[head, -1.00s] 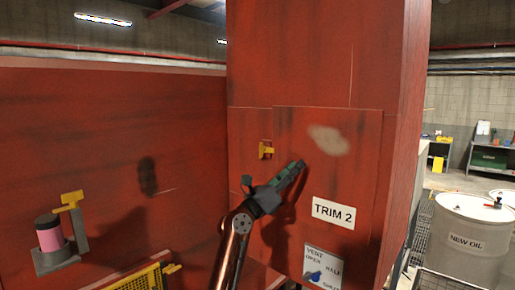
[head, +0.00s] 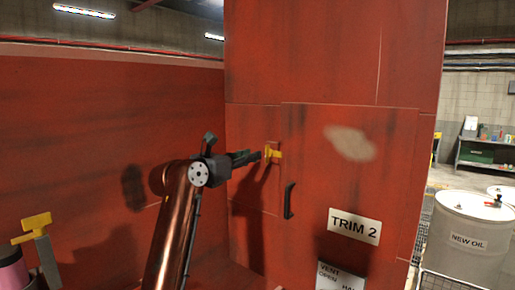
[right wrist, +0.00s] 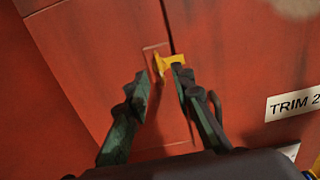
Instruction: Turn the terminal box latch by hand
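The yellow terminal box latch (head: 273,153) sits at the left edge of the red door panel (head: 318,185), which is closed. It also shows in the right wrist view (right wrist: 168,62), with its bar pointing right across the door seam. My right gripper (head: 258,156) is right at the latch in the head view. In the right wrist view its two fingers (right wrist: 158,83) are apart with nothing held. The latch is just beyond the tips, nearer the right finger, which overlaps the bar's end. I cannot tell whether they touch. My left gripper is out of view.
A black handle (head: 289,201) is on the door below the latch, above the TRIM 2 label (head: 354,226) and a vent plate (head: 340,275). A yellow T-shaped piece (head: 32,223) and a pink cylinder (head: 12,275) stand at left. A NEW OIL drum (head: 462,243) stands at right.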

